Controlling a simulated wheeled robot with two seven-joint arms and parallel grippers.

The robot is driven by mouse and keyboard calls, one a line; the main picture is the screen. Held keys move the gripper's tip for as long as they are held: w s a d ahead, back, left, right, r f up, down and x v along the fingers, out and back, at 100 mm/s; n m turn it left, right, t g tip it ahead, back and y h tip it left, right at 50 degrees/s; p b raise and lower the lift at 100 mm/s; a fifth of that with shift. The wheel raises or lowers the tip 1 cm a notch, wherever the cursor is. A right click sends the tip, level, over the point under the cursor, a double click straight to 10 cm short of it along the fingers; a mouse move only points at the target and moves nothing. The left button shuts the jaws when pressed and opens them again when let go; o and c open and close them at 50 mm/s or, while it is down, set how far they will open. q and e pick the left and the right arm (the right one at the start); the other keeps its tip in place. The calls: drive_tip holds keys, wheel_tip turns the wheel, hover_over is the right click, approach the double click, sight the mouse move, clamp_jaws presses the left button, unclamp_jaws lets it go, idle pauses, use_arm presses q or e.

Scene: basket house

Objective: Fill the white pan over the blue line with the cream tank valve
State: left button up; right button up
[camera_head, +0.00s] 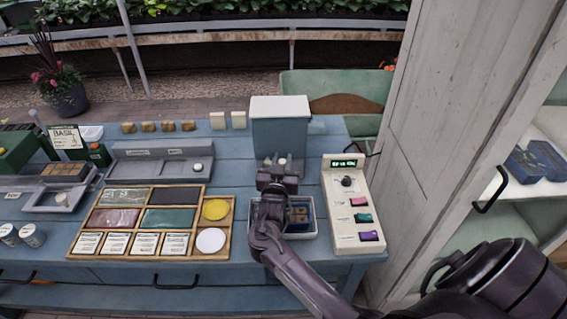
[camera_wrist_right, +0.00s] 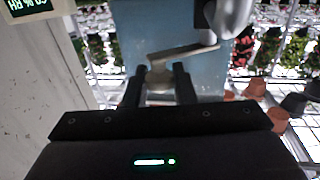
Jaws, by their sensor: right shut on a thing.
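The blue-grey tank (camera_head: 280,130) with a pale lid stands at the back middle of the table. My right gripper (camera_head: 281,167) is in front of its lower face and is shut on the cream valve (camera_wrist_right: 160,76), whose lever shows between and beyond the fingers in the right wrist view. In the head view the gripper mostly covers the valve. The white pan (camera_head: 313,216) sits below and in front of the tank, with brown blocks in it. My arm hides its left part. I cannot make out the blue line or any water. My left gripper is not in view.
A cream control box (camera_head: 352,205) with a green display and colored switches stands right of the pan. A wooden divided tray (camera_head: 76,240) lies to the left. A grey tray (camera_head: 135,172) is behind it. A pale cabinet wall (camera_head: 440,110) rises at the right.

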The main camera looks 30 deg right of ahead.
drive_tip(key=shift+s+a+m+g+h+b, duration=0.1)
drive_tip(key=shift+a+m+g+h+b, duration=0.25)
drive_tip(key=shift+m+g+h+b, duration=0.35)
drive_tip(key=o, duration=0.9)
drive_tip(key=shift+o, duration=0.2)
